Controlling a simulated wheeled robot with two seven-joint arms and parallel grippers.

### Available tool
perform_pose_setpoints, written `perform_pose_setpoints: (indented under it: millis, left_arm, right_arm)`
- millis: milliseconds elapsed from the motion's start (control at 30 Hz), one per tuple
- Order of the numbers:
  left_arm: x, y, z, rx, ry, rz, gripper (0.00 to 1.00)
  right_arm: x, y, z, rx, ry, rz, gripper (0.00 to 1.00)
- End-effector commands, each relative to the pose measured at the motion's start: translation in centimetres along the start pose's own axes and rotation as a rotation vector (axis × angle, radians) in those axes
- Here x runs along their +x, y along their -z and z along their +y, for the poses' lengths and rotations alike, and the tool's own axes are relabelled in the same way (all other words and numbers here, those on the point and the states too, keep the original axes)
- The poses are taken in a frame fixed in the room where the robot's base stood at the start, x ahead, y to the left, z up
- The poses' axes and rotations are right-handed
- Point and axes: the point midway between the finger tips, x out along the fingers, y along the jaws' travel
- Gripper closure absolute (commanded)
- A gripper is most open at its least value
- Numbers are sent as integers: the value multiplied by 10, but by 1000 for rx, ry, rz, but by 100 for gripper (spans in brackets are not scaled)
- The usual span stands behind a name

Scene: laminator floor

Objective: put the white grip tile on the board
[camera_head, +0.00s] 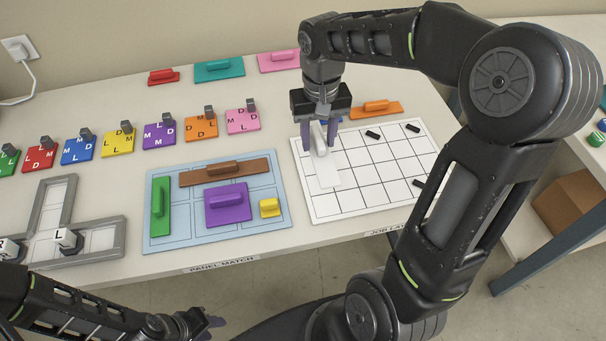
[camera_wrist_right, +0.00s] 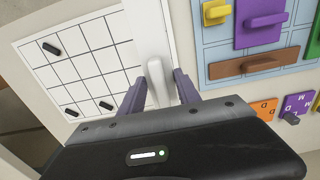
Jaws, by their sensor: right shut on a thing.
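The white grip tile (camera_head: 327,175) is a flat white plate with a raised white handle. My right gripper (camera_head: 320,143) is shut on that handle, with a purple-grey finger on each side, over the left part of the white gridded board (camera_head: 368,196). In the right wrist view the tile (camera_wrist_right: 149,30) lies along the board's edge, with its handle between the fingers (camera_wrist_right: 159,88). I cannot tell whether the tile touches the board. My left gripper (camera_head: 205,322) is low at the bottom of the head view, in front of the table; its fingers are unclear.
Several small black pieces, one of them here (camera_head: 373,134), sit on the board. An orange grip tile (camera_head: 376,109) lies behind it. The blue panel (camera_head: 272,220) with coloured grip tiles is to its left. Lettered coloured tiles (camera_head: 160,135) form a row further left.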

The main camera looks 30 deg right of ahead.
Motion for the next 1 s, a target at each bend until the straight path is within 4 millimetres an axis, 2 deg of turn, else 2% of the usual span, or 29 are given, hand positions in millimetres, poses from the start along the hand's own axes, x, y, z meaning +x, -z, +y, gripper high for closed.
perform_pose_setpoints:
  millis: [267, 600, 1000]
  left_arm:
    - [-1, 0, 0, 0, 0, -1, 64]
    - [-4, 0, 2, 0, 0, 0, 64]
    - [-4, 0, 2, 0, 0, 0, 64]
  right_arm:
    - [6, 0, 0, 0, -1, -2, 100]
    - [59, 0, 0, 0, -1, -2, 100]
    - [67, 0, 0, 0, -1, -2, 100]
